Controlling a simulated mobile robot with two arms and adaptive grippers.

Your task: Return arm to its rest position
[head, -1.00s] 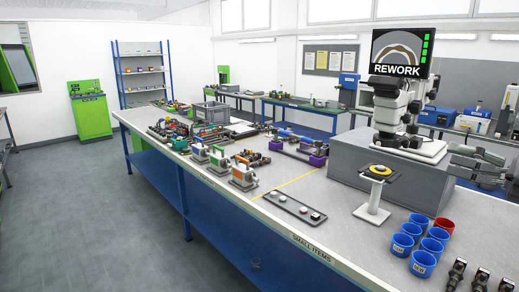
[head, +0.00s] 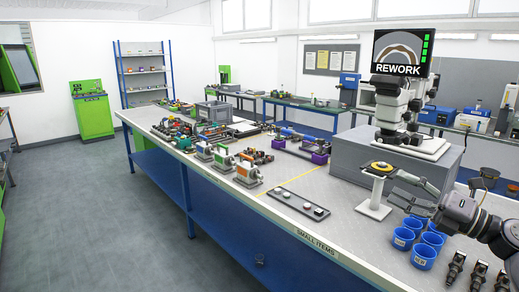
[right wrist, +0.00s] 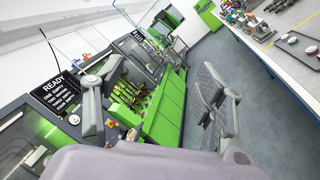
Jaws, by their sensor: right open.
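My right arm comes in from the right in the head view. Its gripper (head: 397,185) is above the bench's right part, with its fingers spread and nothing between them. The fingers point left, close to the small white stand with a yellow-and-black disc (head: 380,168). In the right wrist view the two grey fingers (right wrist: 152,105) are wide apart and empty, with a green machine (right wrist: 165,110) beyond them. My left gripper is not in view.
Blue cups (head: 423,257) stand below my right gripper, which partly covers the group. Dark injectors (head: 478,272) lie at the front right. A microscope with a REWORK screen (head: 402,68) stands on a grey block (head: 350,160). A black tray (head: 292,204) lies near the bench edge.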

